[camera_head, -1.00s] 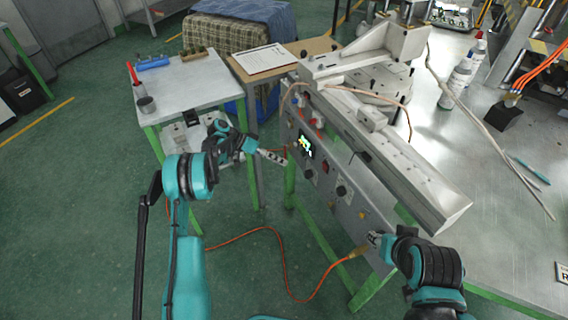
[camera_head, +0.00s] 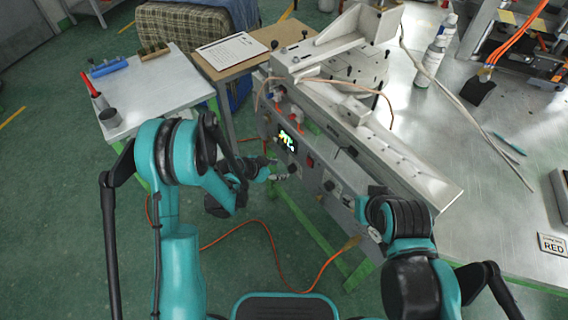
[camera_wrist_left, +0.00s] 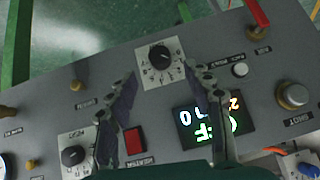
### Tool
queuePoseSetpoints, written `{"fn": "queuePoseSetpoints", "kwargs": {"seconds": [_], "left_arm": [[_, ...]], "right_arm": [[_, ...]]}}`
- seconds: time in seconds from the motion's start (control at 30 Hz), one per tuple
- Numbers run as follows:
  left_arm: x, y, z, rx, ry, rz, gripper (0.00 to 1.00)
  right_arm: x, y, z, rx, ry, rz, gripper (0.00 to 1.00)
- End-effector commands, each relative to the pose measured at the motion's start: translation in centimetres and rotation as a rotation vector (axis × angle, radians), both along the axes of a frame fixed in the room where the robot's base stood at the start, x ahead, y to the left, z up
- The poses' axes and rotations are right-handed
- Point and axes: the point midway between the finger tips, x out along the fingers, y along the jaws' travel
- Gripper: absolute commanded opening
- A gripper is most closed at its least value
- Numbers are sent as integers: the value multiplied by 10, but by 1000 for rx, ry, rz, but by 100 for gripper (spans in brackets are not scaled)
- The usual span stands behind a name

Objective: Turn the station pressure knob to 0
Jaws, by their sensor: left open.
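The station panel (camera_head: 312,178) runs along the front of the grey-white wax machine. A black knob on a white dial plate (camera_wrist_left: 160,57) faces my left gripper (camera_wrist_left: 160,82). The gripper's fingers are open on either side of it, just short of it, with the tips near the plate's lower corners. A second black knob (camera_wrist_left: 72,155) sits lower left. Their labels are too small to read surely, so I cannot tell which is the pressure knob. In the head view my left gripper (camera_head: 277,170) is at the panel. My right gripper (camera_head: 374,232) is near the panel's right end, its fingers unclear.
A lit display (camera_wrist_left: 208,122), a red switch (camera_wrist_left: 134,141) and a brass fitting (camera_wrist_left: 292,95) surround the knob. A side table (camera_head: 165,90) stands left and a metal table (camera_head: 480,190) right.

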Motion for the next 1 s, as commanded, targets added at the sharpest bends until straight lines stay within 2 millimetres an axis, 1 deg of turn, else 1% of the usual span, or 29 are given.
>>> {"fn": "queuePoseSetpoints", "kwargs": {"seconds": [0.03,0.2,0.4,0.57,0.8,0.87,0.9,1.0], "left_arm": [[3,-4,-7,1,-1,-1,51],[17,-18,-29,0,2,-3,51],[31,-33,-47,-2,2,0,51],[36,-37,-53,-2,3,1,51],[36,-37,-52,-3,3,1,51],[36,-37,-52,-3,3,1,35],[36,-37,-52,-3,3,1,25],[36,-37,-52,-3,3,1,1]], "right_arm": [[0,0,-5,0,0,0,40],[0,0,-17,0,0,0,40],[0,0,-26,0,0,0,40],[0,0,-28,0,0,0,40],[0,0,-27,0,0,0,40],[0,0,-27,0,0,0,40],[0,0,-27,0,0,0,40],[0,0,-27,0,0,0,40]]}}
